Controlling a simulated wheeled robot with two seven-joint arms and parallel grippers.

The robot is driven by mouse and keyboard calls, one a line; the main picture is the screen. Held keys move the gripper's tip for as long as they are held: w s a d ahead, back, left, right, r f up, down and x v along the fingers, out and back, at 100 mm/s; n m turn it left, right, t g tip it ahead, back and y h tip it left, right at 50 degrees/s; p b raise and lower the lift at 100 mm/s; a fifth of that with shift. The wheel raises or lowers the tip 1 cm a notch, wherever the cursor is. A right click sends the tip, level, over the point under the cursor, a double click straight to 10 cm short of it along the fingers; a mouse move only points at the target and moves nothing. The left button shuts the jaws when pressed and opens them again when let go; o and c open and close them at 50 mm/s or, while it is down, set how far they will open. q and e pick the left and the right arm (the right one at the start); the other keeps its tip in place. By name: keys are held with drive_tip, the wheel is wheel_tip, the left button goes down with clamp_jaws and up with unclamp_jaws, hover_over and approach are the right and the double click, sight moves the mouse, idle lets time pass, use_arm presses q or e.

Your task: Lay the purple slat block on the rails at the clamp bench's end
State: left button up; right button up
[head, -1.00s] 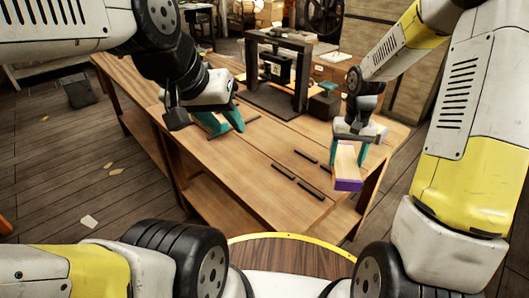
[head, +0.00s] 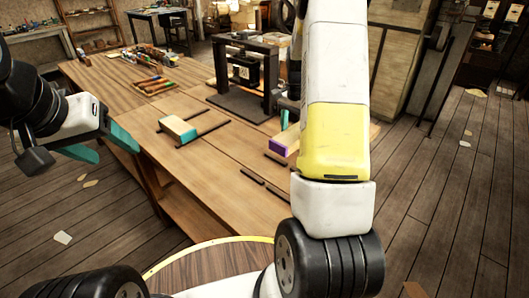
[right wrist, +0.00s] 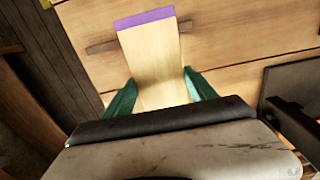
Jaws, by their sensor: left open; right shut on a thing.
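The purple slat block is a pale wooden block with a purple end (head: 279,146). It also shows in the right wrist view (right wrist: 152,60). My right gripper (right wrist: 160,92) is shut on it, with teal fingers at its sides. In the right wrist view a dark rail (right wrist: 101,47) crosses behind the block; I cannot tell whether they touch. Dark rails (head: 252,177) lie on the right end of the bench (head: 215,178). My arm hides part of that area and most of the right gripper. My left gripper (head: 103,147) is open and empty, left of the bench.
A second wooden block with a teal end (head: 178,128) lies across dark rails mid-bench. A black press frame (head: 243,75) stands behind. Colourful-handled tools (head: 153,85) lie on the bench's far left part. The bench front is clear.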

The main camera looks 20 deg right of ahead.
drive_tip(key=shift+s+a+f, duration=0.75)
drive_tip(key=shift+s+a, duration=0.7)
drive_tip(key=shift+s, duration=0.05)
drive_tip(key=shift+s+a+f, duration=0.8)
drive_tip(key=shift+s+a, duration=0.65)
drive_tip(key=shift+a, duration=0.05)
drive_tip(key=shift+s+a+f, duration=0.75)
drive_tip(key=shift+s+a, duration=0.7)
drive_tip(key=shift+s, duration=0.05)
drive_tip(key=shift+f, duration=0.15)
drive_tip(key=o, duration=1.7)
